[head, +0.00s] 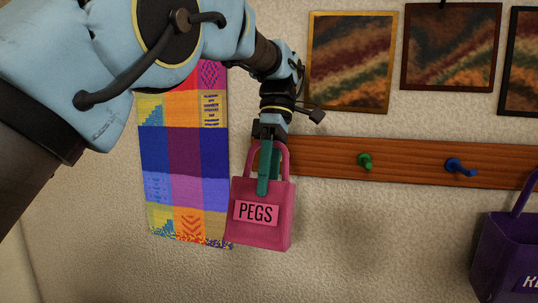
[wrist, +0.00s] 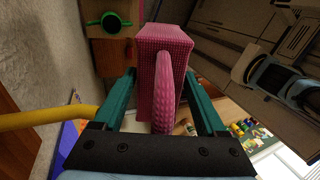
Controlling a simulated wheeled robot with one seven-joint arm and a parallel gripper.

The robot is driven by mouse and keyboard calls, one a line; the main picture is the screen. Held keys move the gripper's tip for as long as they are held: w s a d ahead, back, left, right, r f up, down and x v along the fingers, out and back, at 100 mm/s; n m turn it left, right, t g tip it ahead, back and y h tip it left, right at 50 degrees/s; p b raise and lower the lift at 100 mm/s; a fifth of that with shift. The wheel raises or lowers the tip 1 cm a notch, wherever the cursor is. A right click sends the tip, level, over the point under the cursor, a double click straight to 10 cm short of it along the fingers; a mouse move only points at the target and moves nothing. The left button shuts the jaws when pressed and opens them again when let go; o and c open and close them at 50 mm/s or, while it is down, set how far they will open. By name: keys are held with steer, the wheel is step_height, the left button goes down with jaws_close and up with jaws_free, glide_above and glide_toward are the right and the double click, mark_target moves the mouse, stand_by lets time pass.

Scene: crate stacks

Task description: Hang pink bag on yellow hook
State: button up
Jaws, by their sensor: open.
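The pink bag (head: 270,220), labelled PEGS, is upright at the left end of the wooden rail in the head view, its handle loop at the top. My gripper (head: 265,188) points down at it, fingers over the handle and upper front. In the wrist view the bag (wrist: 157,50) and its handle (wrist: 163,95) lie between my open fingers, with a gap visible on each side. The yellow hook (wrist: 50,116) comes in from the left in the wrist view and ends at the left finger. I cannot tell whether it passes through the handle. The hook is hidden in the head view.
The wooden rail (head: 415,161) carries a green hook (head: 365,160) and a blue hook (head: 459,166), both bare. A purple bag (head: 505,255) is at the far right. A colourful woven hanging (head: 185,160) is left of the pink bag. Framed pictures hang above the rail.

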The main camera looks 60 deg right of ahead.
steer(key=shift+h, duration=0.5)
steer(key=v, duration=0.5)
steer(key=w+v, duration=0.1)
steer(key=v, duration=0.1)
steer(key=shift+d, duration=0.4)
steer(key=shift+s+r+p, duration=0.2)
steer(key=shift+r+p, duration=0.1)
steer(key=shift+p, duration=0.05)
steer(key=shift+s, duration=0.15)
steer(key=shift+f, duration=0.1)
